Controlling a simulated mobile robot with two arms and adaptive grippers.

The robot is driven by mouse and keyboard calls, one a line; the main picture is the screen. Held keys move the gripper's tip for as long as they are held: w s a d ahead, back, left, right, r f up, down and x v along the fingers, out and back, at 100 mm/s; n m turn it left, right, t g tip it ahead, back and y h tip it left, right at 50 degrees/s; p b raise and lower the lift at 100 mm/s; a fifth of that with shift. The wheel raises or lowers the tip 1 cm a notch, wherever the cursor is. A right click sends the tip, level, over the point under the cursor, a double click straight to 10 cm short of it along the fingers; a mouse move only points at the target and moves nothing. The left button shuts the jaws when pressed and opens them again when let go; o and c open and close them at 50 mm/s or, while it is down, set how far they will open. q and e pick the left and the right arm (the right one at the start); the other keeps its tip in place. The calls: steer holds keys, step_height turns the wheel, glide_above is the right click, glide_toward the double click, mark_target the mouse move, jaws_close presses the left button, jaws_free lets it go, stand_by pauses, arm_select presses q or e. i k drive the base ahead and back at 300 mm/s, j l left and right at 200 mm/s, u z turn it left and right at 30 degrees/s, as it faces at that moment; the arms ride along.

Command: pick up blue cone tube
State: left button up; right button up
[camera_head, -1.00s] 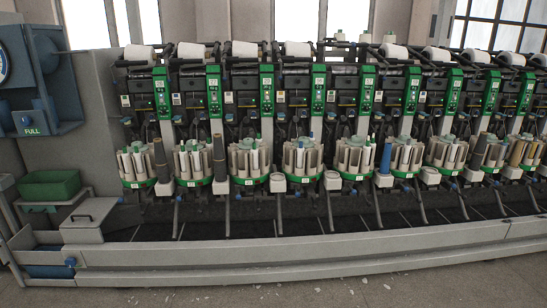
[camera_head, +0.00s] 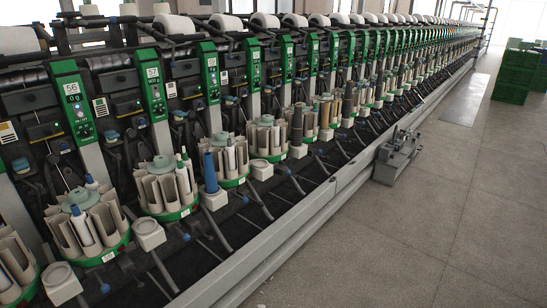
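A blue cone tube (camera_head: 209,172) stands upright on a small white block (camera_head: 215,199) at the front of the cone winder, left of the picture's middle. It stands between two round magazines with green bases, the left magazine (camera_head: 178,213) and the right magazine (camera_head: 232,182). Its narrow end points up, and nothing covers its front. Neither of my grippers is in view.
The winder's long grey front rail (camera_head: 290,237) runs from the lower middle to the far right. A grey machine (camera_head: 397,157) sits on the floor beside it. Green crates (camera_head: 515,75) are stacked at the right. The grey floor (camera_head: 420,230) is otherwise open.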

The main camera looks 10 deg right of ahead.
mark_target(211, 185)
steer(key=i+l+z, duration=0.15)
steer(key=i+z, duration=0.85)
steer(key=i, duration=0.05)
